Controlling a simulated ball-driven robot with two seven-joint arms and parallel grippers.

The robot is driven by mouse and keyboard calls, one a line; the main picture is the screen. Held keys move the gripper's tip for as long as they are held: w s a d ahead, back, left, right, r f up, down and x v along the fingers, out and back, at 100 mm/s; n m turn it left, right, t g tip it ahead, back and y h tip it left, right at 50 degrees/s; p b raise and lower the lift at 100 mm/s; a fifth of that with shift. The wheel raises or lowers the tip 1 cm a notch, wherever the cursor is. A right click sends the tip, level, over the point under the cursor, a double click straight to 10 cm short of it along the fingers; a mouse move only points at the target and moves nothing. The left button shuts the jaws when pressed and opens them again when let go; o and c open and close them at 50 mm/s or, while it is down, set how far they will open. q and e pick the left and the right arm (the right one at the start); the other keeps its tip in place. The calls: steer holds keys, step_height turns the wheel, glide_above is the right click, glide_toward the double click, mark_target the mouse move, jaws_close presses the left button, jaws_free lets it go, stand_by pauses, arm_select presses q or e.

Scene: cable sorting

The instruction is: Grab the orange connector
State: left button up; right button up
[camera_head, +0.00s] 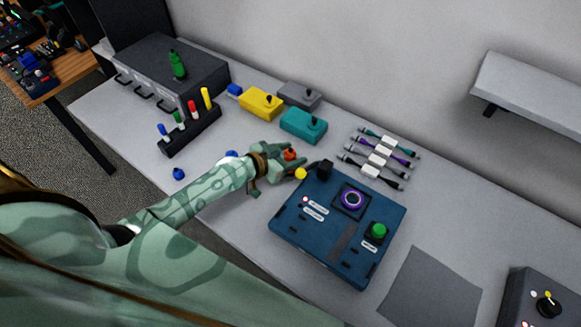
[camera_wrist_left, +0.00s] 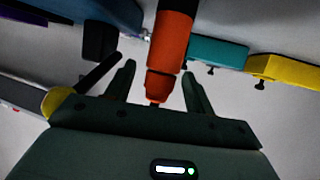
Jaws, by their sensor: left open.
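The orange connector (camera_head: 289,155) is on the table behind the blue panel, partly hidden by my left gripper (camera_head: 280,168) in the head view. In the left wrist view the orange connector (camera_wrist_left: 172,45) has a thick orange body and a narrower end pointing down the picture. The fingers of my left gripper (camera_wrist_left: 158,70) are open, one on each side of that narrower end. I see gaps beside it, so the fingers do not look closed on it. My right gripper is in neither view.
A yellow round-ended piece (camera_head: 300,174) lies close to my gripper, beside the blue panel (camera_head: 315,250). Teal (camera_head: 303,126) and yellow (camera_head: 261,102) joystick boxes stand behind. A cable row (camera_head: 378,157) lies right. Blue pieces (camera_head: 179,173) lie left near the marker rack (camera_head: 190,133).

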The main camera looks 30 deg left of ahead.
arm_select(q)
steer(key=shift+c, duration=0.3)
steer(key=c, duration=1)
jaws_close()
steer(key=shift+r, duration=0.1)
